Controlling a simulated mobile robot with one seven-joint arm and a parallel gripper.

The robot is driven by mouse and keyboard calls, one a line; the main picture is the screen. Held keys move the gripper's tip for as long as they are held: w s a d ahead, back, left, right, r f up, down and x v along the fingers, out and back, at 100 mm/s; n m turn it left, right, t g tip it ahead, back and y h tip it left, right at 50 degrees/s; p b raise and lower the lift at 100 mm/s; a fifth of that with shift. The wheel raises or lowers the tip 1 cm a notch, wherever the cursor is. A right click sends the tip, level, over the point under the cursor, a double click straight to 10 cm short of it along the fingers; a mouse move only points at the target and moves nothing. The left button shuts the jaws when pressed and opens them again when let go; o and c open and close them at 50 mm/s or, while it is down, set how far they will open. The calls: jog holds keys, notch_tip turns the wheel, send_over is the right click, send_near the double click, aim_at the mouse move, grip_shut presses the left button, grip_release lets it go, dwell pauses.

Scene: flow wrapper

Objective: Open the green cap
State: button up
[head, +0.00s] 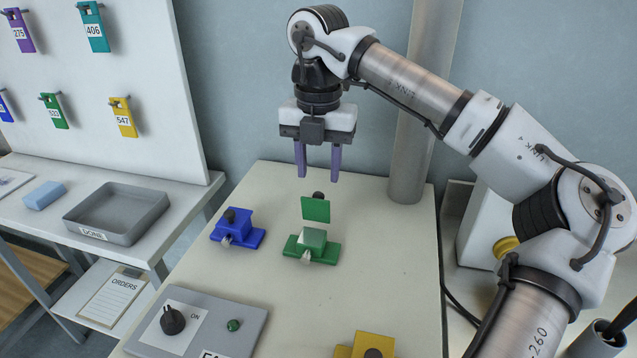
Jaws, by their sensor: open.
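The green cap (316,208) is a flat green plate with a dark knob (318,195) showing at its upper edge. It stands up, roughly upright, at the back of the green block (312,240), whose pale top face shows uncovered. A small metal part sticks out of the front of this block. My gripper (319,168) points down with its two purple fingers apart and nothing between them. It is above and behind the cap in the picture, clear of it.
A blue block (230,227) with a dark knob on top stands left of the green one. A yellow block (368,344) is at the front edge. A grey panel (252,322) with a dial is front left. The table's right side is clear.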

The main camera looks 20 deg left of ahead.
aim_at(318, 193)
notch_tip(318, 193, down, 5)
jog(key=shift+r+p, duration=0.1)
jog(key=shift+p, duration=0.25)
grip_shut()
